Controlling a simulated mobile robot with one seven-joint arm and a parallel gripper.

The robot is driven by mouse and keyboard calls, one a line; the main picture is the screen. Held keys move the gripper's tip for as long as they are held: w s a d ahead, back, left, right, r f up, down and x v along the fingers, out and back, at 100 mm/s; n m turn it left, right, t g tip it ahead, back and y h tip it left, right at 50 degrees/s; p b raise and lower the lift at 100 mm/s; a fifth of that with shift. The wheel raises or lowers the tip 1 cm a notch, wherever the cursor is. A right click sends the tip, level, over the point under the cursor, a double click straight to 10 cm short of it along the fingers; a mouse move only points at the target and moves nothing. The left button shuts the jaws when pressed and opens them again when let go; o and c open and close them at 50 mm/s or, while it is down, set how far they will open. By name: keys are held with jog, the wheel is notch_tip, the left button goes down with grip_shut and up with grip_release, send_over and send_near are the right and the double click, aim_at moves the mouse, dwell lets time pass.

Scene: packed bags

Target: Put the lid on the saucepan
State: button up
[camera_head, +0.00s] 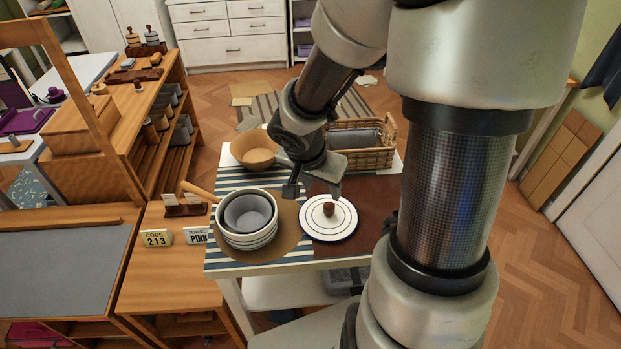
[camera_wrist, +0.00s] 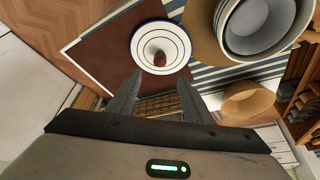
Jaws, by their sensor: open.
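The lid (camera_head: 328,219) is a white disc with dark rings and a reddish-brown knob. It lies flat on the table, knob up, right of the saucepan. The saucepan (camera_head: 248,238) is white with dark bands, a grey inside and a wooden handle pointing to the upper left; it stands upright and uncovered on a round brown mat. My gripper (camera_head: 313,190) is open and empty, above the table just behind the lid. In the wrist view the lid (camera_wrist: 161,47) lies beyond the fingertips (camera_wrist: 157,85), and the saucepan (camera_wrist: 257,25) is at the upper right.
A wooden bowl (camera_head: 254,149) and a wicker basket (camera_head: 361,158) stand at the table's back. A small card holder (camera_head: 185,206) and signs reading "CODE 213" (camera_head: 157,238) and "PINK" (camera_head: 196,235) are on the left wooden surface. A dark brown mat (camera_head: 377,215) lies under the lid, mostly bare.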

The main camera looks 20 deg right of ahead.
aim_at(329, 206)
jog(key=b+x, duration=0.3)
jog(key=x, duration=0.9)
grip_shut()
notch_tip(329, 206, up, 11)
jog(key=p, duration=0.7)
dwell(0.7)
jog(key=shift+w, duration=0.1)
jog(key=w+a+b, duration=0.2)
jog(key=a+b, duration=0.3)
jog(key=a, duration=0.5)
jog(key=w+a+b, duration=0.3)
jog(key=a+b, duration=0.2)
jog(key=a, duration=0.5)
jog(key=shift+w+a, duration=0.15)
jog(key=shift+a, duration=0.1)
dwell(0.8)
